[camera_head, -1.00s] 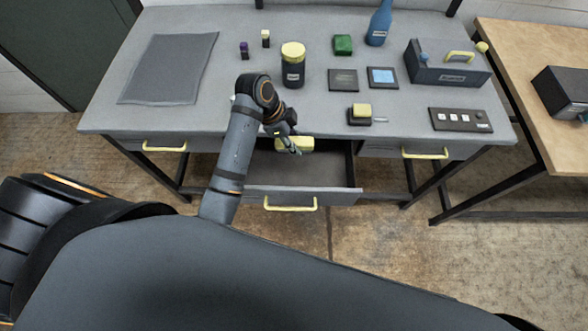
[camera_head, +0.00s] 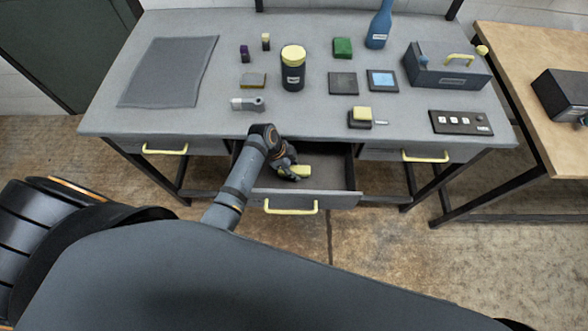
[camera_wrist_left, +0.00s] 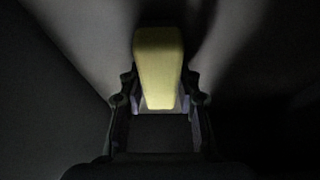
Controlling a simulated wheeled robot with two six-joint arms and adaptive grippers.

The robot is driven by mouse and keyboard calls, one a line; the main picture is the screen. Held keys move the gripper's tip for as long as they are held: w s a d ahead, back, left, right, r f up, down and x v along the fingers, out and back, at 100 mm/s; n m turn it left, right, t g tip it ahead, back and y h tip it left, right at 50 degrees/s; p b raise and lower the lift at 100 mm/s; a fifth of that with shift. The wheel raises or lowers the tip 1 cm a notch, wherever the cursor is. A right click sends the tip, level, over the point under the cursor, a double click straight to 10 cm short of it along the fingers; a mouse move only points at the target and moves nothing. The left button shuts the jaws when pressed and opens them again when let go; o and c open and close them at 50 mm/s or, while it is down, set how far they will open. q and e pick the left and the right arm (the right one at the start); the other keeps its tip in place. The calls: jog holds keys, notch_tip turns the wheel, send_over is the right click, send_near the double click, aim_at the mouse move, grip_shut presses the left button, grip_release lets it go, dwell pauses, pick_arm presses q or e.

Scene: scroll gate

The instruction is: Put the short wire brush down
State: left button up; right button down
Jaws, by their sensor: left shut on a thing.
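The short wire brush shows as a yellow block-like handle (camera_head: 301,171) inside the open middle drawer (camera_head: 335,175) of the grey workbench. My left gripper (camera_head: 290,172) is low inside the drawer, shut on it. In the left wrist view the yellow handle (camera_wrist_left: 158,68) sits between the two fingers of the left gripper (camera_wrist_left: 158,98). Bristles cannot be made out, and I cannot tell whether it touches the drawer floor. My right gripper is not in view.
The drawer front has a yellow handle (camera_head: 290,207). On the bench (camera_head: 200,120) above stand a grey pipe-like part (camera_head: 248,104), a black jar with a yellow lid (camera_head: 293,75), a yellow-topped block (camera_head: 361,115) and a button panel (camera_head: 461,122). The drawer's right part is clear.

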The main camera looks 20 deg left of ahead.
pick_arm(q)
jog(key=shift+f, duration=0.1)
jog(key=o, duration=0.9)
jog(key=shift+c, duration=0.2)
jog(key=shift+o, duration=1.2)
jog(key=shift+r, duration=0.2)
jog(key=v, duration=1.2)
